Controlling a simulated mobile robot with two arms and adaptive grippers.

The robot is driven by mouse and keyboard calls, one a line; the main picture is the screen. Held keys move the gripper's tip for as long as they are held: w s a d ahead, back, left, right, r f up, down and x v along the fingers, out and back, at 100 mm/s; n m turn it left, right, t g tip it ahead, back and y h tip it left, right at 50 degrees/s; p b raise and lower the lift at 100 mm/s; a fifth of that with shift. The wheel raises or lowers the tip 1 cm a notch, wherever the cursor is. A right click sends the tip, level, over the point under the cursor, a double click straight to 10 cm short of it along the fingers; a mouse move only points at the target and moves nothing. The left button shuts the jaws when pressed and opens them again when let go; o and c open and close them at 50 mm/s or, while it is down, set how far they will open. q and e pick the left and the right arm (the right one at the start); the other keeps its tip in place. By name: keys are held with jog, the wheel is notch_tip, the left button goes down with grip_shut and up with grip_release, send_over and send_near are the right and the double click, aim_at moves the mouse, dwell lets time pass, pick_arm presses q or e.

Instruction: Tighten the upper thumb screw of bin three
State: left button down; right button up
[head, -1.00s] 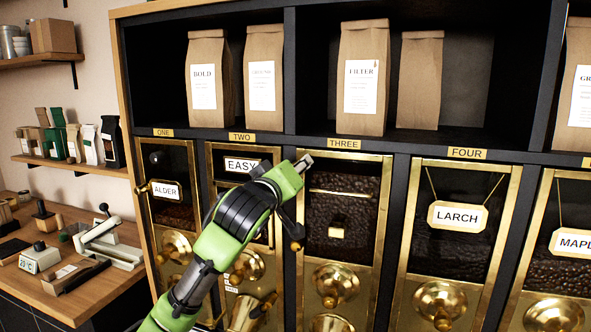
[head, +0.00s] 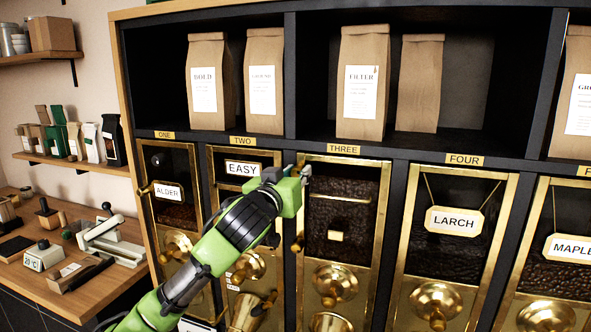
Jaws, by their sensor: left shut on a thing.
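Bin three (head: 345,215) is a brass-framed, glass-fronted bin of dark beans under the THREE label (head: 343,149). My left gripper (head: 304,173) is at the upper left edge of its frame. It is shut on the upper thumb screw, which its fingers and body hide. A lower brass thumb screw (head: 297,244) shows further down the same edge, below my gripper. I cannot tell how tight the upper screw is. My right gripper is not in view.
Bin four's LARCH plate (head: 453,221) hangs to the right. Paper bags (head: 362,85) stand on the shelf above. The space before bin four is clear.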

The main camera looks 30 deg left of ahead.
pick_arm(q)
jog(key=shift+r, duration=0.1)
jog(key=m+p, duration=0.3)
jog(key=m, duration=0.1)
jog(key=shift+r+m+p, duration=0.15)
jog(key=shift+m+p, duration=0.15)
jog(key=shift+m, duration=0.6)
jog(key=shift+f+m, duration=0.25)
jog(key=shift+m, duration=0.05)
